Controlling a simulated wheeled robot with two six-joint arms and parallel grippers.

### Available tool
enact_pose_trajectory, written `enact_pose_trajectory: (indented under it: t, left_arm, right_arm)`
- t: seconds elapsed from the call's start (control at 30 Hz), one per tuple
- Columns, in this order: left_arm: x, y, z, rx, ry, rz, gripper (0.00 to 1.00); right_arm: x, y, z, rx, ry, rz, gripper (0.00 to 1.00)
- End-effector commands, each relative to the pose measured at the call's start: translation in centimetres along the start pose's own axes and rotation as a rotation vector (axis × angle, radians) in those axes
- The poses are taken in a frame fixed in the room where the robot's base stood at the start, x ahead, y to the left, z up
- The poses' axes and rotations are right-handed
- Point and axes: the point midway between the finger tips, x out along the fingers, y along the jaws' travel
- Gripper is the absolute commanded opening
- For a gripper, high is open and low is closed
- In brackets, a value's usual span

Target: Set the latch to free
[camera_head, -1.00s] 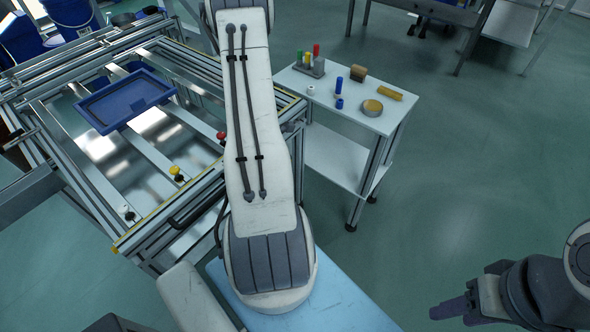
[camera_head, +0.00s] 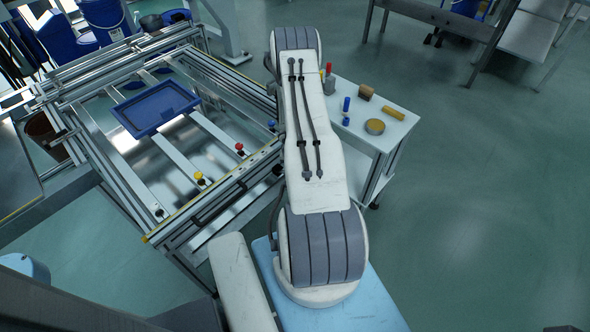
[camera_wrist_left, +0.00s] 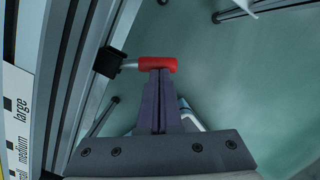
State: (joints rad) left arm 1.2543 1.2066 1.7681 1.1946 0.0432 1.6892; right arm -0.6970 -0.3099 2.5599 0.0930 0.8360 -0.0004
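In the left wrist view a red handle (camera_wrist_left: 157,64) sticks out sideways on a short metal stem from a dark block (camera_wrist_left: 110,62) on a metal frame rail. I take it for the latch; no marking for free is readable. My left gripper (camera_wrist_left: 159,75) is shut, its dark fingers side by side. Their tips are at the red handle, which runs across beyond them; I cannot tell whether they touch it. In the head view my white arm hides that gripper and I cannot make out the latch. My right gripper is not in view.
The aluminium panel frame (camera_head: 110,190) holds a blue tray (camera_head: 155,108) and yellow (camera_head: 199,176) and red (camera_head: 239,148) knobs. A size label (camera_wrist_left: 18,120) lies left in the wrist view. A small cart (camera_head: 352,142) with loose parts stands right of my arm. Floor at right is clear.

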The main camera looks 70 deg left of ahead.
Motion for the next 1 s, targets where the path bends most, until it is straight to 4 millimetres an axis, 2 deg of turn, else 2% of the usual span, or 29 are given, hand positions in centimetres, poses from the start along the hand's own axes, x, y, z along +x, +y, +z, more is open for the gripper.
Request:
enact_pose_trajectory:
  t: [0.2, 0.73, 1.0]
  left_arm:
    - [0.0, -0.1, 0.3, -0.041, 0.000, 0.008, 0.00]
    - [0.1, -0.1, 0.3, -0.050, 0.000, 0.008, 0.00]
    - [-0.1, 0.8, 0.2, -0.051, 0.002, 0.008, 0.00]
  right_arm:
    - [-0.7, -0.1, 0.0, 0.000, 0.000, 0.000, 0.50]
    - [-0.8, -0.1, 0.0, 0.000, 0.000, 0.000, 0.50]
    - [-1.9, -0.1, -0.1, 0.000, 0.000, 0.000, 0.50]
